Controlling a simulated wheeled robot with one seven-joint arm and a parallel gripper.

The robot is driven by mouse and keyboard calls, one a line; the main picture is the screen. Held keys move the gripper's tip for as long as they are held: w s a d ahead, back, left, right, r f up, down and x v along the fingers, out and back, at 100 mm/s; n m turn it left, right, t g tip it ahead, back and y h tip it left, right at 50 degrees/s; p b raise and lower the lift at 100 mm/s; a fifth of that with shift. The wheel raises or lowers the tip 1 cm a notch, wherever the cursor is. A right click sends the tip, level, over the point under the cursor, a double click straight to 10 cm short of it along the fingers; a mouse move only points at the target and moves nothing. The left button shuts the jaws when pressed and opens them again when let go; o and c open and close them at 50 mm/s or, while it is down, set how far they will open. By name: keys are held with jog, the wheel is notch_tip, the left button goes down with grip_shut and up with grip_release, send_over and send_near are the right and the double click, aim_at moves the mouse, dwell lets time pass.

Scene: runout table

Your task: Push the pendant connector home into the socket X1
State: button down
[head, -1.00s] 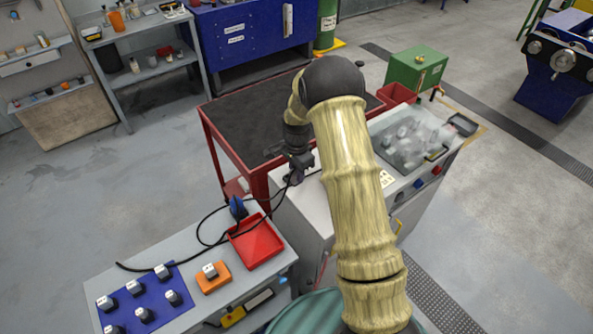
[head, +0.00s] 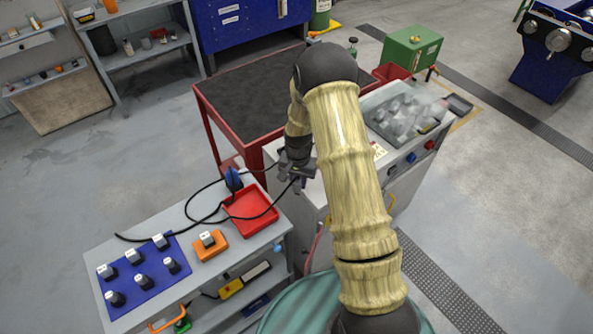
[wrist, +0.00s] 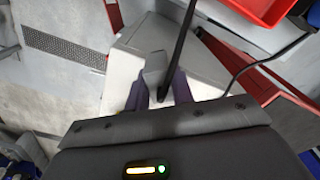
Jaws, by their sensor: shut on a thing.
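My gripper (head: 297,170) is shut and held above the near left corner of the pale machine cabinet (head: 314,199). In the wrist view the two dark purple fingers (wrist: 157,88) close on a small grey block, which appears to be the pendant connector (wrist: 154,62). A black cable (wrist: 185,40) passes by the fingers there. In the head view the cable (head: 207,187) loops over the grey bench. A blue plug-like part (head: 233,180) stands upright on the bench. I cannot make out the socket X1 or its label in either view.
The grey bench (head: 180,238) carries a red tray (head: 250,210), an orange block (head: 210,246) and a blue mat (head: 150,291) with several knobs. A red-framed table with a dark top (head: 245,95) stands behind. Open floor (head: 130,165) lies left.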

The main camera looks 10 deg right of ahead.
jog(key=s+f+n+b, duration=0.1)
jog(key=s+f+n, duration=0.4)
jog(key=n, duration=0.1)
jog(key=shift+s, duration=0.15)
